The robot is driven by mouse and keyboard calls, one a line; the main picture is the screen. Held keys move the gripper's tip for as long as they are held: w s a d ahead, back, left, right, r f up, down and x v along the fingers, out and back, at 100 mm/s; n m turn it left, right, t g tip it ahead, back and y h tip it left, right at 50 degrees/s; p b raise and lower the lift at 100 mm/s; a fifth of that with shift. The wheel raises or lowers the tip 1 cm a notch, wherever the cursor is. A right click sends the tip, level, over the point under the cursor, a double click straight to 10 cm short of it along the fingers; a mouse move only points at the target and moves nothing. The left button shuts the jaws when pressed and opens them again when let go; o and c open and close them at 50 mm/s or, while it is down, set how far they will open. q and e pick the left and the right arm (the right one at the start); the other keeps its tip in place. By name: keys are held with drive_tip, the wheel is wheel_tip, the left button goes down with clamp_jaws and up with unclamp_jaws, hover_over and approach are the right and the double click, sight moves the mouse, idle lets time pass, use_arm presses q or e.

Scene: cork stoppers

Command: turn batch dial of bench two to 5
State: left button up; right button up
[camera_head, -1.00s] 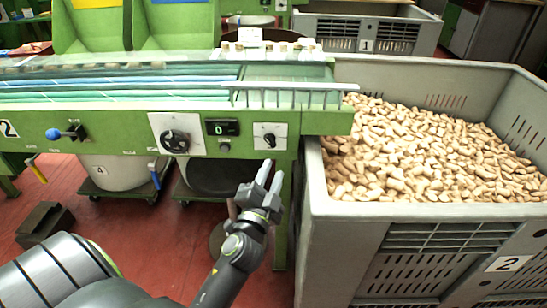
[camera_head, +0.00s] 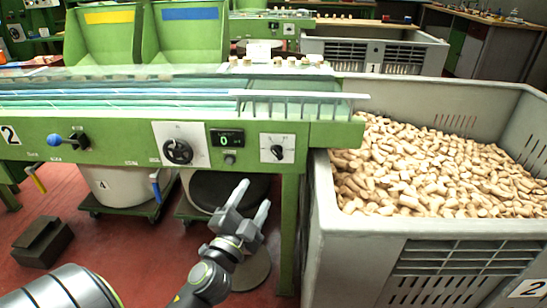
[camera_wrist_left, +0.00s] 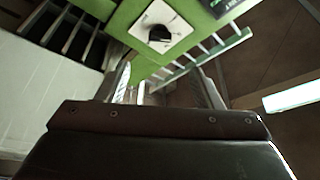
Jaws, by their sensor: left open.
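Bench two is the green bench (camera_head: 110,133) with a "2" plate at its left. Its front panel carries a large black round dial (camera_head: 178,151) on a white plate, a small display (camera_head: 227,138) showing 0, and a smaller black knob (camera_head: 277,153) on another white plate. The lettering is too small to tell which is the batch dial. My left gripper (camera_head: 254,196) is open and empty, below and in front of the panel, apart from it. In the left wrist view, the smaller knob (camera_wrist_left: 158,33) is beyond the open fingers (camera_wrist_left: 163,82). My right gripper is not in view.
A grey crate (camera_head: 335,240) full of corks stands close at the right of the bench. White tubs (camera_head: 125,187) on dollies stand under the bench. A dark block (camera_head: 42,246) lies on the red floor.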

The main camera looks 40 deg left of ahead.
sight(276, 155)
use_arm(q)
drive_tip(key=p+x, duration=0.1)
drive_tip(key=x, duration=1.2)
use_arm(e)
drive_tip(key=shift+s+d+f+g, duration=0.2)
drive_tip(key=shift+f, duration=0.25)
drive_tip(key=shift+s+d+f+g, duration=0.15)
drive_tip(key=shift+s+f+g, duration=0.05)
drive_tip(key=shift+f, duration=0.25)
use_arm(q)
drive_tip(key=c, duration=1)
drive_tip(key=shift+r+p, duration=0.1)
drive_tip(key=shift+p, duration=0.25)
drive_tip(key=shift+r+m+p, duration=0.15)
drive_tip(key=shift+m+p, duration=0.25)
drive_tip(key=shift+p, duration=0.3)
drive_tip(key=shift+m+p, duration=0.3)
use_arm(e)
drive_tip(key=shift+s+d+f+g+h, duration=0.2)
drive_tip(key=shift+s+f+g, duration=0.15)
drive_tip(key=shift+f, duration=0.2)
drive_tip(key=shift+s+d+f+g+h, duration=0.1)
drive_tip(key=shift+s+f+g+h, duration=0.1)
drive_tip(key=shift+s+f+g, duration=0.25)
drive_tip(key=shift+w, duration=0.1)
